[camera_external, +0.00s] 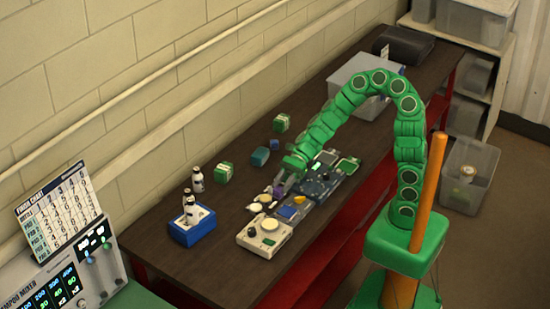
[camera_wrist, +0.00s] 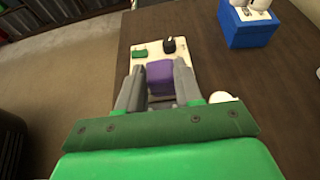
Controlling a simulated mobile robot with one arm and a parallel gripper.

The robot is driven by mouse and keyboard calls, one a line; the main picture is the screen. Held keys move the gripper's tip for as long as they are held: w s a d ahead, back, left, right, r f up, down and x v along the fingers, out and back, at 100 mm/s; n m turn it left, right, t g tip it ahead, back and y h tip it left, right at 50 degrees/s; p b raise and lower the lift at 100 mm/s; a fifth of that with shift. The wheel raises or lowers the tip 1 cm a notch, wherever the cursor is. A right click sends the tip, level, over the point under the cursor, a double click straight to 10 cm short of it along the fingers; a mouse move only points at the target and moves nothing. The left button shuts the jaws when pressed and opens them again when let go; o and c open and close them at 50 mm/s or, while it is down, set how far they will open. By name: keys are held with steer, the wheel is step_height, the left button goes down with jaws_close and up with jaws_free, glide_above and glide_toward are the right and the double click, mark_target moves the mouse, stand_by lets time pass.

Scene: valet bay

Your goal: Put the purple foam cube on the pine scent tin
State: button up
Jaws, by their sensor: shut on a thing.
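The purple foam cube (camera_wrist: 160,75) sits between the two grey fingers of my gripper (camera_wrist: 159,90) in the wrist view. My gripper (camera_external: 279,186) is shut on it. In the external view the purple cube (camera_external: 278,193) shows small below the green wrist, over the near side of the dark table. Green boxes or tins with pale bands stand near the wall, one farther back (camera_external: 281,122) and one nearer (camera_external: 224,172). The labels are too small to read, so I cannot tell which thing is the pine scent tin.
A blue holder (camera_external: 192,228) with white bottles stands left of my gripper. A white panel (camera_external: 264,237) with a round cream disc and a dark knob lies near the table's front edge. More panels lie rightward. A grey bin (camera_external: 355,82) stands at the back.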

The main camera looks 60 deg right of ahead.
steer(key=w+d+r+m+t+h, duration=0.1)
steer(key=w+d+m+t, duration=0.2)
steer(key=d, duration=0.9)
steer(key=w+d+r+m+t, duration=0.15)
steer(key=w+d, duration=0.35)
steer(key=d, duration=0.7)
steer(key=s+d+r+m+t+h, duration=0.1)
steer(key=s+d+m+t+h, duration=0.15)
steer(key=d, duration=0.95)
steer(key=s+d+m+t+h, duration=0.1)
steer(key=s+d+m+t, duration=0.15)
steer(key=d, duration=0.85)
steer(key=shift+n+y, duration=0.25)
steer(key=shift+n, duration=0.1)
steer(key=shift+w+d+f, duration=0.8)
steer(key=shift+w+f, duration=0.85)
steer(key=shift+w, duration=0.5)
steer(key=shift+w+d+f, duration=0.85)
steer(key=shift+w+f, duration=0.8)
steer(key=shift+w, duration=0.55)
steer(key=shift+w+d+f, duration=0.8)
steer(key=shift+w+f, duration=0.85)
steer(key=shift+w, duration=0.5)
steer(key=shift+f, duration=1.55)
steer(key=shift+f, duration=0.1)
